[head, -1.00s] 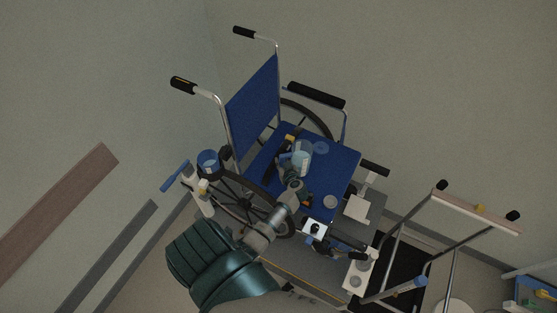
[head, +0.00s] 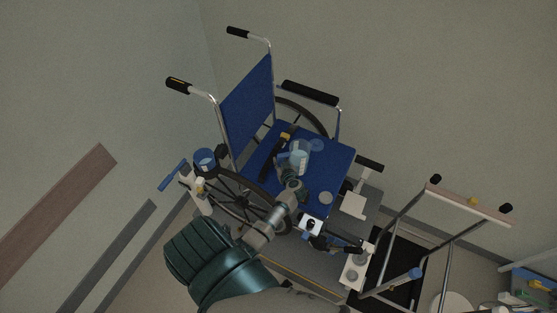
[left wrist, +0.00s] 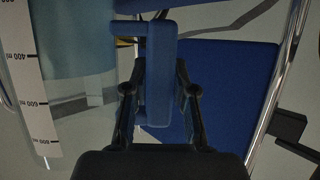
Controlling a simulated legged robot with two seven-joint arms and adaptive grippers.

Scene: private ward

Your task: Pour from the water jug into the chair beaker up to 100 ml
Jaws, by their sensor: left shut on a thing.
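The water jug (head: 299,159) is pale blue and translucent, above the wheelchair seat (head: 340,165). My left gripper (head: 290,176) is shut on its blue handle, which shows between the two fingers in the left wrist view (left wrist: 157,75). There the jug's clear wall with a millilitre scale (left wrist: 22,85) fills the left side. A pale round vessel (head: 326,198), possibly the chair beaker, is on the seat near its front edge. A translucent blue round thing (head: 317,146) shows just beyond the jug; I cannot tell what it is. The beaker's level cannot be read. My right gripper is not in view.
The wheelchair's blue backrest (head: 247,108) and black armrest (head: 310,92) rise around the seat. A blue cup-like thing (head: 205,158) is at the chair's left side. A metal-framed walker (head: 445,250) stands at the right. Walls are close behind.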

